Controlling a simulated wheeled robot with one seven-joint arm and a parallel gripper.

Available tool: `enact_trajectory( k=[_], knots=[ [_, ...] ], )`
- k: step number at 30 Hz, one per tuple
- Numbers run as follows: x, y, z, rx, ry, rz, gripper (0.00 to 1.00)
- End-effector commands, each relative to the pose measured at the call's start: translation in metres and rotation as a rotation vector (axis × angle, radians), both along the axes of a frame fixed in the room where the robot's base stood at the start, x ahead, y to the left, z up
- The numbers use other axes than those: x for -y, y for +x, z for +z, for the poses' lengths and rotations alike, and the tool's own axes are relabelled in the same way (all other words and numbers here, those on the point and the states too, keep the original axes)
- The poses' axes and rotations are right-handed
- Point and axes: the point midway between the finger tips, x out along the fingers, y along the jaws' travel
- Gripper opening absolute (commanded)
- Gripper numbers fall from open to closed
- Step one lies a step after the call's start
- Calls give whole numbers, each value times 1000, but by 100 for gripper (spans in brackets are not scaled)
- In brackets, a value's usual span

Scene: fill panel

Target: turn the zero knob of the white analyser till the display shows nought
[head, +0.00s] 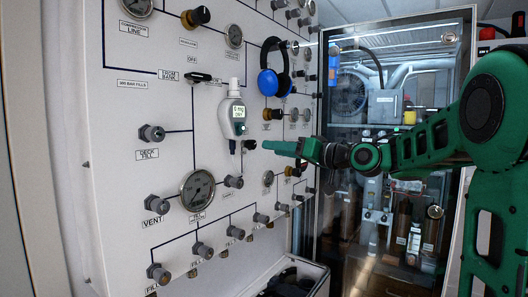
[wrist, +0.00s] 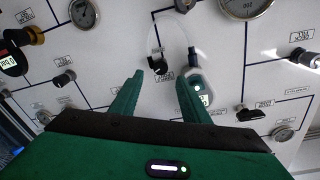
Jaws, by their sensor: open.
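The white analyser (head: 228,108) hangs upright on the white panel, with a lit greenish display (head: 238,113) whose figures are too small to read surely. A small dark spot on its face below the display may be the zero knob; I cannot tell. My gripper (head: 279,147) is right of and slightly below the analyser, apart from it. In the wrist view the fingers of my gripper (wrist: 159,80) are spread and empty. The analyser (wrist: 196,82) shows upside down behind the right finger, which hides part of it. A black fitting (wrist: 160,66) appears between the fingertips.
Blue ear defenders (head: 273,70) hang above and right of the analyser. A large gauge (head: 198,189) and several knobs stick out of the panel below. An open-topped bin (head: 313,284) stands under the panel. A glass-doored cabinet (head: 345,215) is behind my arm.

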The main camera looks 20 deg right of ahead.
Motion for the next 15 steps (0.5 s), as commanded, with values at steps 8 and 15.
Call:
enact_trajectory(
  k=[8,15],
  knots=[
    [12,-19,0,1,0,0,42],
    [12,-19,0,0,0,0,42]
  ],
)
